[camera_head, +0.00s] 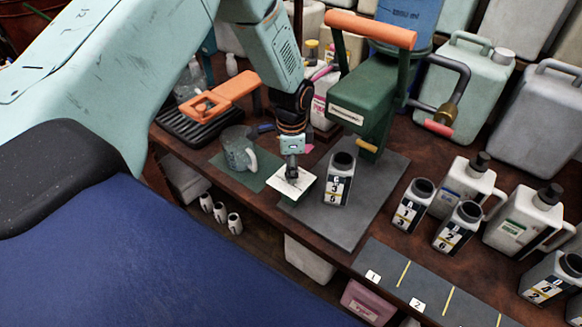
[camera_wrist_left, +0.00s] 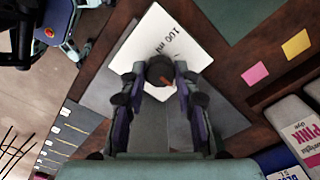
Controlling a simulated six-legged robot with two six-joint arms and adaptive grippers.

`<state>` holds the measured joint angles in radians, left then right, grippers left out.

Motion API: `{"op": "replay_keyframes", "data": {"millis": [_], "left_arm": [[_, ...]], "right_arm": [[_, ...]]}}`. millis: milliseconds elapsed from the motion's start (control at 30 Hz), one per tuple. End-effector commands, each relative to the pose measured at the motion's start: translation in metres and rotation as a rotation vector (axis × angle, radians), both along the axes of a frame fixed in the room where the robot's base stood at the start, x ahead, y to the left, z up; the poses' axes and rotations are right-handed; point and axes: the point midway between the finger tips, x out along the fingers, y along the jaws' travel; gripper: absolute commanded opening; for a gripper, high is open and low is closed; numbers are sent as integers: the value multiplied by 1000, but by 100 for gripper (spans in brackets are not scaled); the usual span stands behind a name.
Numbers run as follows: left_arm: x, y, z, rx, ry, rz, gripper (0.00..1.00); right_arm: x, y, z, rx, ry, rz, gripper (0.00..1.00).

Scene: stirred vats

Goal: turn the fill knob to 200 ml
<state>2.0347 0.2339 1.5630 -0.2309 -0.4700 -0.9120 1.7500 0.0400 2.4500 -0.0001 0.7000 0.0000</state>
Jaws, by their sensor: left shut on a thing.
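My left gripper (camera_head: 291,172) is over a white dial plate (camera_head: 280,186) beside the green filler (camera_head: 362,100). In the left wrist view, the gripper (camera_wrist_left: 160,82) is shut on the dark fill knob (camera_wrist_left: 160,66), with one finger on each side. A small orange-red mark (camera_wrist_left: 167,82) shows on the knob's lower side in that view. The dial plate (camera_wrist_left: 205,50) carries the print "100 ml", seen turned over, above and right of the knob. Other dial marks are hidden, so I cannot read the setting. My right gripper is not in view.
A grey jug (camera_head: 238,150) stands left of the dial. More bottles (camera_head: 413,205) and large canisters (camera_head: 465,85) crowd the right and back. The numbered strip (camera_head: 430,285) is clear.

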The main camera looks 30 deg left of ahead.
Motion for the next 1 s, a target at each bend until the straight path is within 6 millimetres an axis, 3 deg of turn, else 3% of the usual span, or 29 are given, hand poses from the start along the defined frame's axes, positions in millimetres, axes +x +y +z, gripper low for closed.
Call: {"op": "replay_keyframes", "data": {"millis": [300,633,767,1000], "left_arm": [[-2,-1,-2,-1,4,1,54],[0,0,3,-1,1,2,54],[1,0,19,0,-3,1,54],[0,0,68,-1,-2,2,54]], "right_arm": [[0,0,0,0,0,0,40],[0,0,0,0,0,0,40],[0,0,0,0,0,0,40],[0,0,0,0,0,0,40]]}}
